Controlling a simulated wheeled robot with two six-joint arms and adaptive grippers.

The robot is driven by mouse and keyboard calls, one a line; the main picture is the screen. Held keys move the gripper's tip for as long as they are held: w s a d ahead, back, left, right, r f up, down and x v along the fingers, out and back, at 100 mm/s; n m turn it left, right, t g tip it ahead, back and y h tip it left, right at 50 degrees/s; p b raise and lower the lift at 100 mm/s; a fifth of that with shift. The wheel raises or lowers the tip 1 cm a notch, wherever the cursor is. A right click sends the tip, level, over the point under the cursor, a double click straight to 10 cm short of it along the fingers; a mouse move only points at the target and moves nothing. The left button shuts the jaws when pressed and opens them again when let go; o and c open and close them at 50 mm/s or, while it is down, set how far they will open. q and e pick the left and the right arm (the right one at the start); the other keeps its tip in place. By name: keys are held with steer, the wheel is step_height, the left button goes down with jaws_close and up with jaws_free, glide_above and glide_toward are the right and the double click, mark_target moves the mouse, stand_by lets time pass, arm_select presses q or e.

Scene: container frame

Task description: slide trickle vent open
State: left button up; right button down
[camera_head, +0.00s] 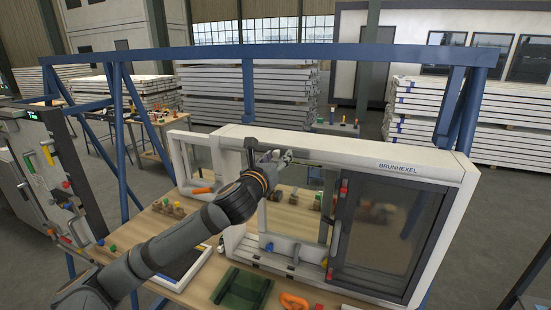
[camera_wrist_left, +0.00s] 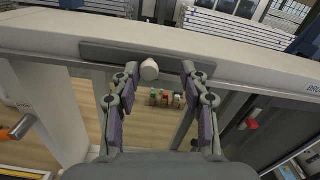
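The white window frame (camera_head: 345,150) stands on the bench with "BRUNHEXEL" on its top rail. In the left wrist view, the trickle vent (camera_wrist_left: 100,50) is a long dark grey strip along that rail. A pale round knob (camera_wrist_left: 149,69) sits on its lower edge, left of the strip's middle. My left gripper (camera_head: 277,157) reaches the rail's left part. In the left wrist view, the left gripper (camera_wrist_left: 160,72) is open, its fingertips on either side of the knob, the left one closer. I cannot tell whether either touches it. My right gripper is not in view.
A dark-framed sash (camera_head: 385,230) with red parts fills the frame's right side. The bench holds a green piece (camera_head: 242,290) and an orange handle (camera_head: 294,301). A blue steel frame (camera_head: 380,52) spans behind. A control cabinet (camera_head: 35,165) stands at the left.

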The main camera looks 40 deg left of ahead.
arm_select(q)
steer(key=shift+a, duration=0.45)
steer(key=shift+r, duration=0.15)
step_height(320, 180, up, 10)
steer(key=shift+f, duration=0.2)
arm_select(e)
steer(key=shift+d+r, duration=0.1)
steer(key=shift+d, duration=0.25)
